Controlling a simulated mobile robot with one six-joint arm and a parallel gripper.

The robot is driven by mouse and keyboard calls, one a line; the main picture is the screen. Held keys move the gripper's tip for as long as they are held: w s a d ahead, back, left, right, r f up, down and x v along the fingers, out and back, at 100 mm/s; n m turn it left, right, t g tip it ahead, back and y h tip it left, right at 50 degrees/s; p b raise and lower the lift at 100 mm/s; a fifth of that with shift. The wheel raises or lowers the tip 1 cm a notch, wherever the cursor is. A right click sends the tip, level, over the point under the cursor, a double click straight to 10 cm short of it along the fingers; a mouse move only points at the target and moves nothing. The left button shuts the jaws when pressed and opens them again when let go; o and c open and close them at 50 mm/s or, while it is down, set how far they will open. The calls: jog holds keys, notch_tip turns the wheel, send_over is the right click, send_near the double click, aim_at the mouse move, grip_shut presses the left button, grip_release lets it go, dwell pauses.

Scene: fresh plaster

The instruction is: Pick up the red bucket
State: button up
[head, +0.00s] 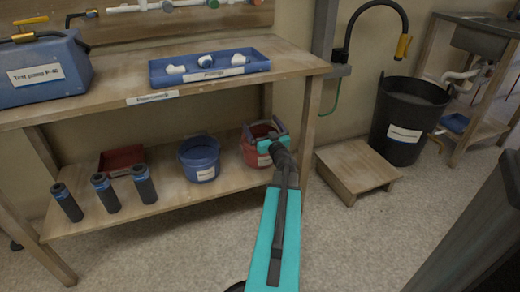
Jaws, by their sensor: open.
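The red bucket (252,156) stands upright on the right end of the bench's lower shelf, with a pale label on its front. My gripper (268,137) is at the bucket's upper right, over or beside its rim, and its jaws are open. My arm comes up from the bottom of the head view and hides the bucket's right side. Whether a finger touches the rim or a handle cannot be told.
A blue bucket (199,159) stands just left on the shelf (160,203). Further left are a red tray (122,160) and several dark cylinders (105,193). The bench top (112,88) lies above. A wooden step (355,168) and black bin (408,122) stand right. The front floor has free room.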

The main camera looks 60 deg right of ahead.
jog(key=b+x, duration=0.3)
jog(key=x, duration=0.2)
dwell(0.3)
dwell(0.4)
jog(key=c, duration=1.6)
jog(key=shift+r, duration=0.1)
jog(key=shift+r+p, duration=3.05)
jog(key=shift+r, duration=1.95)
